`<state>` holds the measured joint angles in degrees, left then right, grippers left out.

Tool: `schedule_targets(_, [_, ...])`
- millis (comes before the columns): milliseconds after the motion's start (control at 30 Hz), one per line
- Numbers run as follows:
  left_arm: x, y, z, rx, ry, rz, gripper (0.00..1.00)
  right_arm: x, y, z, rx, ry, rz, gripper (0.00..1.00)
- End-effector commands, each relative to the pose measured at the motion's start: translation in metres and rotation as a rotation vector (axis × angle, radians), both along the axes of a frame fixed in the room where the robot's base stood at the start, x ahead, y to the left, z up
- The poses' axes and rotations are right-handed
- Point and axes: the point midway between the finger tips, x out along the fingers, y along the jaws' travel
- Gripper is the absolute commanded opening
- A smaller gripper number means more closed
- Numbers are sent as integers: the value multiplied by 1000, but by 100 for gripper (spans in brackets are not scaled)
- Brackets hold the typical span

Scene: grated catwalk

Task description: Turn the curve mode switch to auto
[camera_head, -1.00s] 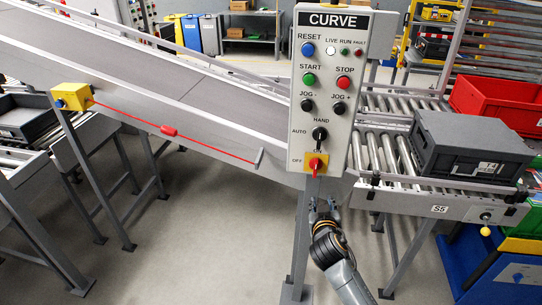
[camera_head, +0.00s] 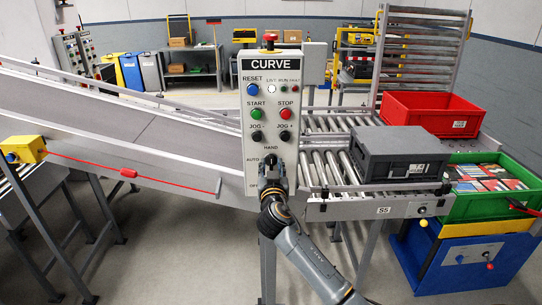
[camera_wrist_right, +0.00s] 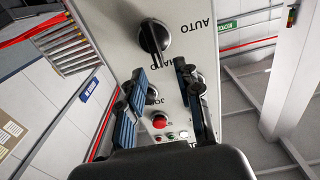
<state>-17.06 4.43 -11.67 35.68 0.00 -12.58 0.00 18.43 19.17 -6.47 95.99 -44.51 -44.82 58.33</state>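The curve panel (camera_head: 256,100) is a pale upright box with buttons. Its curve mode switch is a black knob between the HAND and AUTO labels. In the head view, my right gripper (camera_head: 271,168) is in front of the panel's lower part and partly covers the knob. In the right wrist view, the mode switch (camera_wrist_right: 155,38) is beyond the fingertips, and my right gripper (camera_wrist_right: 163,74) is open with a gap between its fingers. Whether the fingers touch the knob I cannot tell, nor which way it points. My left gripper is not in view.
Green START (camera_head: 257,114) and red STOP (camera_head: 286,115) buttons and the two black JOG knobs sit above the mode switch. A red pull cord (camera_head: 80,165) runs along the conveyor at left. A grey crate (camera_head: 403,150) stands on the rollers at right.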

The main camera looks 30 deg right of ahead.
Motion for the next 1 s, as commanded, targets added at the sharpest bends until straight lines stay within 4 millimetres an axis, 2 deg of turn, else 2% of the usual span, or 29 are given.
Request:
schedule_targets(100, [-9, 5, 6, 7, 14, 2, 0, 15, -10, 2, -3, 2, -2, 34])
schedule_targets(233, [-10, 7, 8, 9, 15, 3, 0, 26, -16, 1, -2, 1, -1, 34])
schedule_targets(633, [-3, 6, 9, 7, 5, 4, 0, 31, -19, -1, -1, 1, 0, 34])
schedule_targets(800, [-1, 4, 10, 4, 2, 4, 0, 30, -19, -1, -1, 1, 0, 0])
schedule_targets(1000, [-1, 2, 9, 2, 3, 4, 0, 30, -19, -1, -1, 2, 0, 0])
